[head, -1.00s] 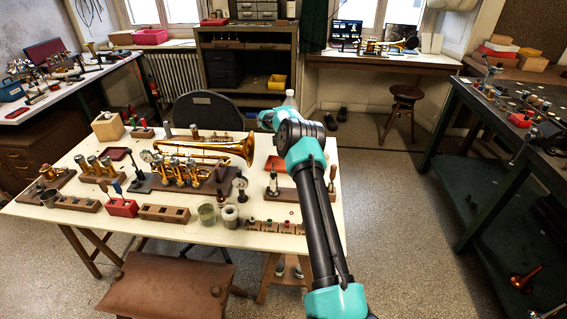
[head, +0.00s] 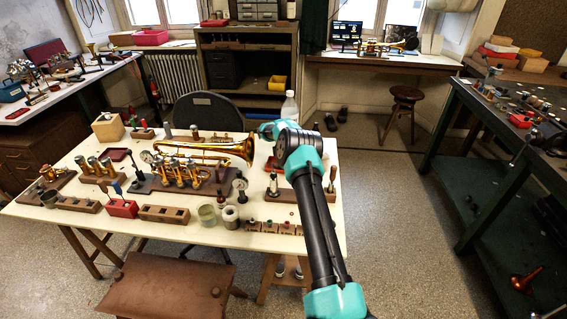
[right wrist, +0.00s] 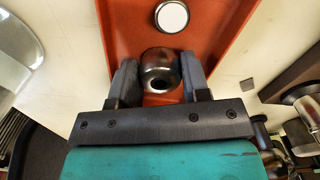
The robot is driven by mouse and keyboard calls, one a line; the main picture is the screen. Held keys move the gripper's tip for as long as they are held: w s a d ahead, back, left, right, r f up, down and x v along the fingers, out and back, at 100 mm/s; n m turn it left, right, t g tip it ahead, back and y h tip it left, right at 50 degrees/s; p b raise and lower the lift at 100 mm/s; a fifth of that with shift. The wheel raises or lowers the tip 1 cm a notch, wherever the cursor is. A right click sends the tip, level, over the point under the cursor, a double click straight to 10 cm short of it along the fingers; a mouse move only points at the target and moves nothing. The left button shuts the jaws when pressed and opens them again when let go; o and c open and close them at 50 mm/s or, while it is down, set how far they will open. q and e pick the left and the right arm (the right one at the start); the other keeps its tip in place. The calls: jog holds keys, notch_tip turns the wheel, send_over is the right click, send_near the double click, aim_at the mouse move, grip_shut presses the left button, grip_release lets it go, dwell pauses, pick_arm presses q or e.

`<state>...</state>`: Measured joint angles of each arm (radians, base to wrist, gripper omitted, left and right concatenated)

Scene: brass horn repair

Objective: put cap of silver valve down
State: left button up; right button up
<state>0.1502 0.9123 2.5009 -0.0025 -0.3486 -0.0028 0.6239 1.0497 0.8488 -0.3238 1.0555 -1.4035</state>
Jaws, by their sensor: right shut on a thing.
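In the right wrist view my right gripper (right wrist: 160,80) is shut on a small, shiny silver cap (right wrist: 159,68), with a finger on either side of it. The cap is over an orange-red tray (right wrist: 120,32); I cannot tell whether it touches the tray floor. A round, pale-topped disc with a dark rim (right wrist: 172,16) lies in the tray beyond the cap. In the head view the tray (head: 273,164) is partly hidden by my right arm, and the fingers and cap cannot be made out. My left gripper is not in view.
A brass horn (head: 225,150) lies left of my right arm on the cream table (head: 180,232). A clear bottle (head: 290,106) stands behind the arm. Wooden blocks with valve parts (head: 273,186) stand in front of the tray. Jars (head: 230,216) stand near the front edge.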

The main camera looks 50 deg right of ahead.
jog(key=shift+f, duration=0.1)
jog(key=o, duration=0.7)
jog(key=shift+o, duration=0.2)
notch_tip(320, 180, up, 12)
dwell(0.6)
